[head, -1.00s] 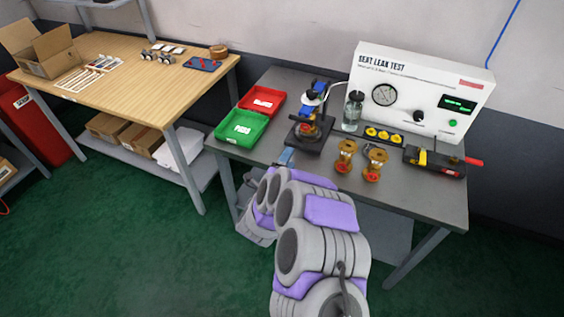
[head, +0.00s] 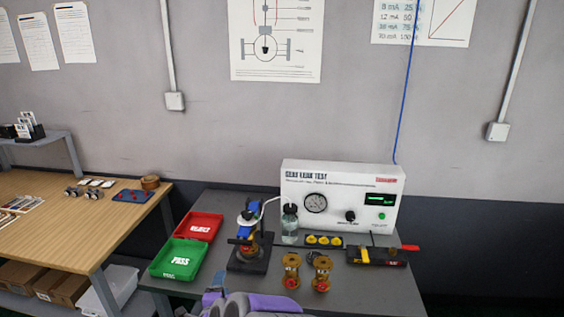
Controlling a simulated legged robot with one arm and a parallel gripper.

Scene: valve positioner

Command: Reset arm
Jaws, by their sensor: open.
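My arm (head: 262,305), grey with purple pads, shows only at the bottom edge of the head view. The small blue-grey end of my gripper (head: 213,296) shows at the bench's front edge, below the green tray. It is open with nothing seen in it, though its fingers are hard to make out. A test stand (head: 248,258) with a dark base, a blue clamp and a brass valve stands behind it, apart from it. Two brass valves with red parts stand upright on the bench, one at left (head: 291,271) and one at right (head: 321,273).
A green PASS tray (head: 180,277) and a red REJECT tray (head: 217,221) lie left of the stand. The SEAT LEAK TEST box (head: 345,185), a bottle (head: 289,228), yellow caps (head: 323,240) and a red-handled fixture (head: 380,257) stand right. A wooden table (head: 90,245) is at left.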

